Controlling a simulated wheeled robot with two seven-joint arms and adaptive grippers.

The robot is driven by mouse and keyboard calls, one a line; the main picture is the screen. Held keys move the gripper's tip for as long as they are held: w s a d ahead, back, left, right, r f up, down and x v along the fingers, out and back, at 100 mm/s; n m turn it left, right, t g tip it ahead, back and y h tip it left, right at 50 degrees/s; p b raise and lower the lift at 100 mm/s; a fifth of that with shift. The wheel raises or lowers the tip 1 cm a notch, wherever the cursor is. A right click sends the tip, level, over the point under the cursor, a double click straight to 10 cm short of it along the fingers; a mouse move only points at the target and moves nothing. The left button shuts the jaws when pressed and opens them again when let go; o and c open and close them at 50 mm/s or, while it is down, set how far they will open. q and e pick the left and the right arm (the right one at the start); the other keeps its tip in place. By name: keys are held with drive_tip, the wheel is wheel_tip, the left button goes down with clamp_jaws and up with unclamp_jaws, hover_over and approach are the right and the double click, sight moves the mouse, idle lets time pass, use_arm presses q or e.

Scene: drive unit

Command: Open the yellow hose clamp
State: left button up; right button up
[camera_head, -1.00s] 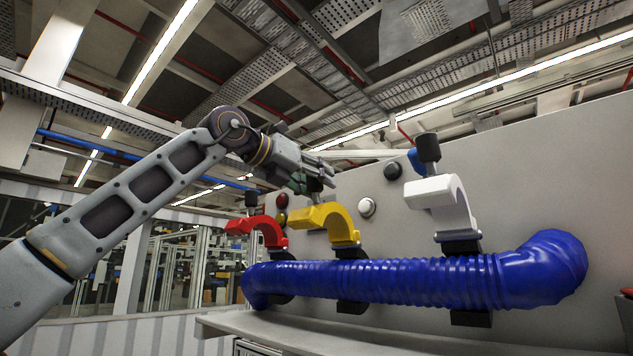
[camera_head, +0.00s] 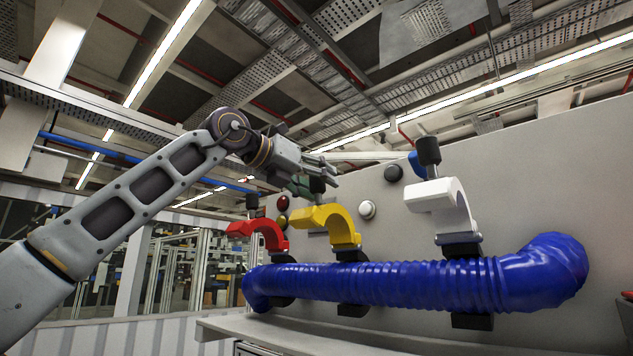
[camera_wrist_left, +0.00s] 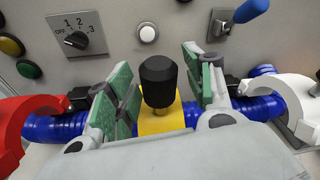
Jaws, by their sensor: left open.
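The yellow hose clamp (camera_head: 338,222) stands in the middle of three clamps along the blue hose (camera_head: 400,283). Its curved arm arches up from the hose, with its free end towards the left. A black knob (camera_head: 317,186) tops that end. My left gripper (camera_head: 322,172) is open at the knob in the head view. In the left wrist view, the green-padded fingers (camera_wrist_left: 160,92) stand on either side of the black knob (camera_wrist_left: 158,82), with gaps to it. The yellow clamp (camera_wrist_left: 160,121) shows below the knob. My right gripper is not in view.
The red clamp (camera_head: 262,231) is close on the left and the white clamp (camera_head: 446,203) on the right. Behind is a grey panel with a white button (camera_head: 367,209), a rotary switch (camera_wrist_left: 76,38) and a blue-handled lever (camera_wrist_left: 250,10). A ledge (camera_head: 290,331) runs below the hose.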

use_arm(q)
drive_tip(key=shift+s+a, duration=0.1)
drive_tip(key=shift+a, duration=0.05)
drive_tip(key=v, duration=1.2)
drive_tip(key=shift+r, duration=0.15)
idle(0.6)
